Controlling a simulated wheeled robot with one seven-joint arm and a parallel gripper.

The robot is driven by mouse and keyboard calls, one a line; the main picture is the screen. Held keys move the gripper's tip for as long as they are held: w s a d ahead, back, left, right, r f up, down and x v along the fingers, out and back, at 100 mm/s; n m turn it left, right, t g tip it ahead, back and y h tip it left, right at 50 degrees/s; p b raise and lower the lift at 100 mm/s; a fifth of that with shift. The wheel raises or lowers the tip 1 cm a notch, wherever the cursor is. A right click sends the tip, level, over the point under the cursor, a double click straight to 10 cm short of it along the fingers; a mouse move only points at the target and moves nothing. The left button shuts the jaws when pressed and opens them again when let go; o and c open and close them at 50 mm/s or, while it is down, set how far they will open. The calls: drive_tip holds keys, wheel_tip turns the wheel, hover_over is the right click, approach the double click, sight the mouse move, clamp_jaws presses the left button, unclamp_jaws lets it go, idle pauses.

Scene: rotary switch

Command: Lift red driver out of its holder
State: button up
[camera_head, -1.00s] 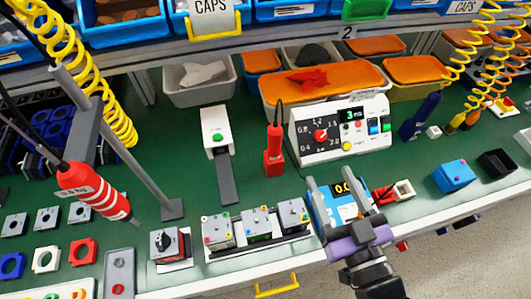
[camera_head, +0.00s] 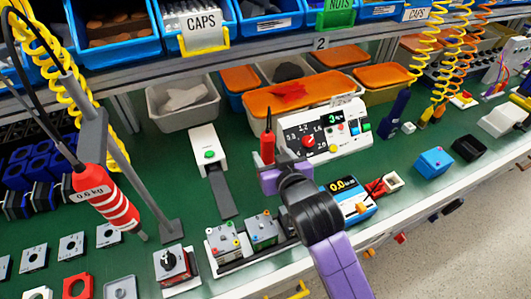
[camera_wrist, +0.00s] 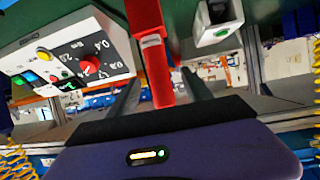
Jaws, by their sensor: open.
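The red driver (camera_head: 267,147) stands upright at the middle of the bench, just left of the white control box. Its thin dark cord rises from its top. My gripper (camera_head: 268,168) is in front of it and hides its lower part and holder in the head view. In the wrist view, the red driver (camera_wrist: 154,60) runs down the middle, between two grey fingers (camera_wrist: 160,97). The fingers are apart, one on each side of it. I cannot tell whether either finger touches it.
The white control box (camera_head: 325,133) with knobs stands close on the right. A white dispenser (camera_head: 206,150) with a grey ramp is on the left. Small fixture blocks (camera_head: 224,241) line the front edge. A red-and-white tool (camera_head: 105,203) hangs at far left. A blue scale (camera_head: 347,195) sits right of my arm.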

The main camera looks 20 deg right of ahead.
drive_tip(key=shift+p+x, duration=0.3)
drive_tip(key=shift+x, duration=3.25)
drive_tip(key=shift+r, duration=0.1)
clamp_jaws()
